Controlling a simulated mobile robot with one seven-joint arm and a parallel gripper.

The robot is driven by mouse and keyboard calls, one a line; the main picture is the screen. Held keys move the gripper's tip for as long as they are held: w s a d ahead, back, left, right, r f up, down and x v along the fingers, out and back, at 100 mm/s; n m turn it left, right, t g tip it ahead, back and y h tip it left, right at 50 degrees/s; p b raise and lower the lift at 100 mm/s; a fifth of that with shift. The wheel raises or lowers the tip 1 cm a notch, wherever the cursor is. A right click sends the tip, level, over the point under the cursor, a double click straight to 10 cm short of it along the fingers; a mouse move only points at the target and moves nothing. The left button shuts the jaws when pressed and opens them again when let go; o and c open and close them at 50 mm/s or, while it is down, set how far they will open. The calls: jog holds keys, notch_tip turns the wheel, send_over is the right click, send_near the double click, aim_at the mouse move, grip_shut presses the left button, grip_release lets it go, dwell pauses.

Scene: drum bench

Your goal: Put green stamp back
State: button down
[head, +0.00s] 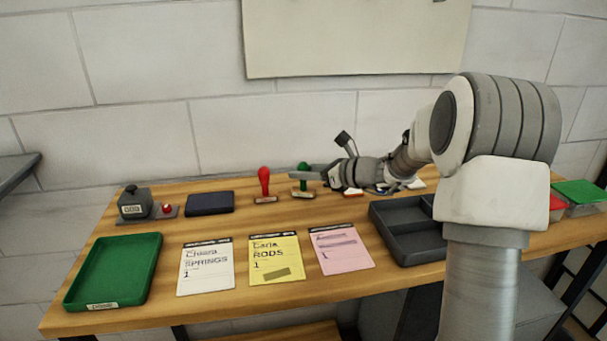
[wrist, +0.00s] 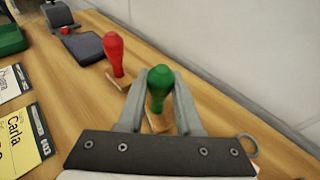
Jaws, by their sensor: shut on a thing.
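The green stamp (head: 304,171) stands upright toward the back of the wooden bench, right of the red stamp (head: 264,182). My gripper (head: 306,177) reaches in from the right and is shut on the green stamp's handle. In the wrist view the green knob (wrist: 160,80) sits between my two fingers (wrist: 159,100). The stamp's wooden base is at or very near the bench top; I cannot tell whether it touches. The red stamp also shows in the wrist view (wrist: 114,50), upright and apart from my fingers.
A dark ink pad (head: 210,203) and a grey device (head: 134,203) stand at the left. A green tray (head: 115,270), white (head: 206,268), yellow (head: 276,259) and pink (head: 340,249) cards lie in front. A dark compartment tray (head: 402,232) is right of the cards. The wall is close behind.

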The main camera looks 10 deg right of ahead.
jog(key=shift+f, duration=0.15)
jog(key=c, duration=0.6)
grip_release()
jog(key=shift+r, duration=0.3)
jog(key=p+v, duration=0.2)
jog(key=v, duration=1)
